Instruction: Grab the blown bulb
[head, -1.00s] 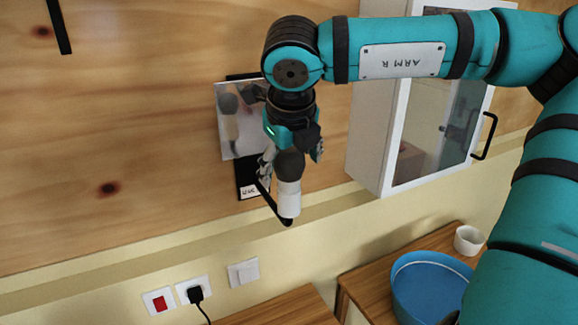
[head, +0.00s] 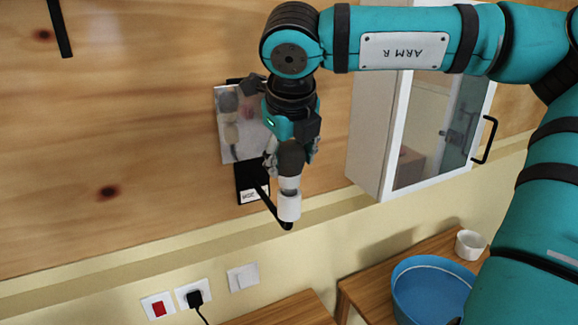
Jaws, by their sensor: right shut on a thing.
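The blown bulb (head: 290,160) is dark and rounded, with a pale base below it, at a white socket (head: 289,207) on a black wall-lamp arm (head: 262,194). My right gripper (head: 290,158) comes down from above and is shut on the bulb, with its fingers on either side of the dark glass. The bulb's base shows just above the socket; whether they still touch is hard to tell. My left gripper is not in view.
A mirror-like plate (head: 232,135) is on the plywood wall behind the gripper. A white glass-door cabinet (head: 385,150) hangs to the right. Below are a blue bowl (head: 430,290), a white cup (head: 470,244), and wall sockets (head: 193,292) with a plug.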

